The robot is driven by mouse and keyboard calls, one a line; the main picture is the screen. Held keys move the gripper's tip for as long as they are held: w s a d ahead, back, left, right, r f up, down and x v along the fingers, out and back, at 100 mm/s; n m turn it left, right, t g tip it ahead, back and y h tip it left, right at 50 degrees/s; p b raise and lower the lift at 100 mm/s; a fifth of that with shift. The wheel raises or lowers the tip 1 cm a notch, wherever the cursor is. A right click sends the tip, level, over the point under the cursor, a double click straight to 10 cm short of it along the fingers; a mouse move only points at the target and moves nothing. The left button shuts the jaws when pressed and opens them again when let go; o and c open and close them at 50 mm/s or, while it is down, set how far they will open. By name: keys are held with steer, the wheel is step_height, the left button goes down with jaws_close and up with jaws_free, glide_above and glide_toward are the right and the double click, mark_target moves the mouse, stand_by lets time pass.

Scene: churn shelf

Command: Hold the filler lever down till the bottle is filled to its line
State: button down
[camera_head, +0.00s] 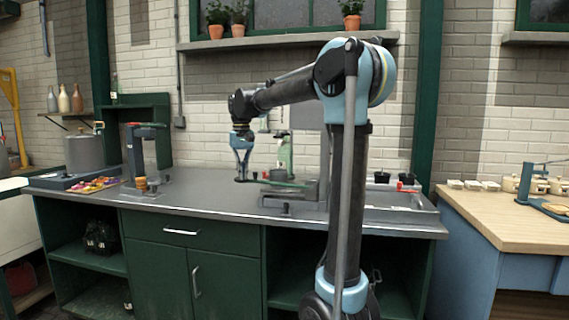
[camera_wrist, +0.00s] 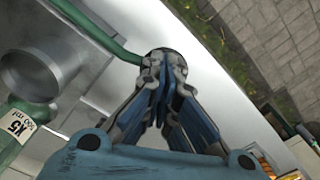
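The filler (camera_head: 284,155) is a green upright machine on a grey base on the bench, in the middle of the head view. Its thin green lever (camera_head: 268,182) reaches left and ends in a dark knob. In the wrist view the lever (camera_wrist: 100,35) runs from the upper left to the round dark knob (camera_wrist: 165,54). My gripper (camera_head: 241,178) points down at the knob. In the wrist view its fingertips (camera_wrist: 163,72) are together over the knob; contact is hard to judge.
A shallow grey tray (camera_head: 392,213) is on the right. Bare bench top lies left of my gripper.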

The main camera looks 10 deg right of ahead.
mark_target(243, 181)
steer(key=shift+f, duration=2.65)
stand_by(5.3)
